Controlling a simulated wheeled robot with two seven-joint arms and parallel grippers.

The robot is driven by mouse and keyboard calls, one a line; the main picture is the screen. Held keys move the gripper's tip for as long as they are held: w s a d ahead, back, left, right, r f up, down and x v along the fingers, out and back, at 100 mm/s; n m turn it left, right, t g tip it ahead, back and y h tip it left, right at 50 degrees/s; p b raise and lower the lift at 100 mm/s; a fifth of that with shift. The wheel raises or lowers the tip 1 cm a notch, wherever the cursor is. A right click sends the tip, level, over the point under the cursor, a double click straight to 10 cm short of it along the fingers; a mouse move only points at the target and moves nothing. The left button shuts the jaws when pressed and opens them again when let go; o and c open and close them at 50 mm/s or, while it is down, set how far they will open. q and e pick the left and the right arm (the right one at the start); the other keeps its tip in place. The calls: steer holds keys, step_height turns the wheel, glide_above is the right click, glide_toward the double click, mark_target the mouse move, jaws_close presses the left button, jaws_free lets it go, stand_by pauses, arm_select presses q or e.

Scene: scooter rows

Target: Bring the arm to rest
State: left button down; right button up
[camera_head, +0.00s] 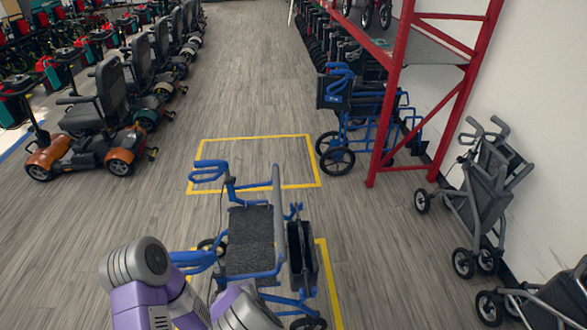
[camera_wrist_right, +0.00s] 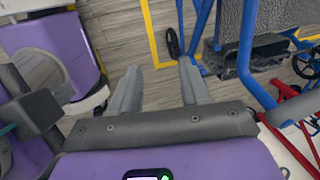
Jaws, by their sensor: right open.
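My right gripper (camera_wrist_right: 160,78) is open in the right wrist view. A blue walker with a dark seat (camera_head: 250,240) stands in front of me in the head view. Its blue frame and seat (camera_wrist_right: 262,20) also show at the right of the wrist view, apart from the fingertips. Purple and grey links of my arm (camera_head: 150,285) show at the bottom of the head view and cover part of the walker's near left side. My left gripper is not in view.
Yellow floor outlines (camera_head: 255,137) lie beyond and under the walker. Another blue walker (camera_head: 350,105) stands by a red rack (camera_head: 420,100). Grey walkers (camera_head: 485,185) line the right wall. Scooters (camera_head: 95,125) stand in rows at left. The middle aisle is clear.

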steer(key=s+d+f+n+g, duration=0.1)
steer(key=s+d+f+n, duration=0.25)
steer(key=d, duration=0.45)
steer(key=s+d+f+n+g, duration=0.15)
steer(key=d+f, duration=0.25)
steer(key=d, duration=0.5)
steer(key=s+d+r+n+y, duration=0.2)
steer(key=s+d+n+y, duration=0.2)
steer(key=s+n, duration=0.5)
steer(key=shift+d+t, duration=0.45)
steer(key=shift+d, duration=0.2)
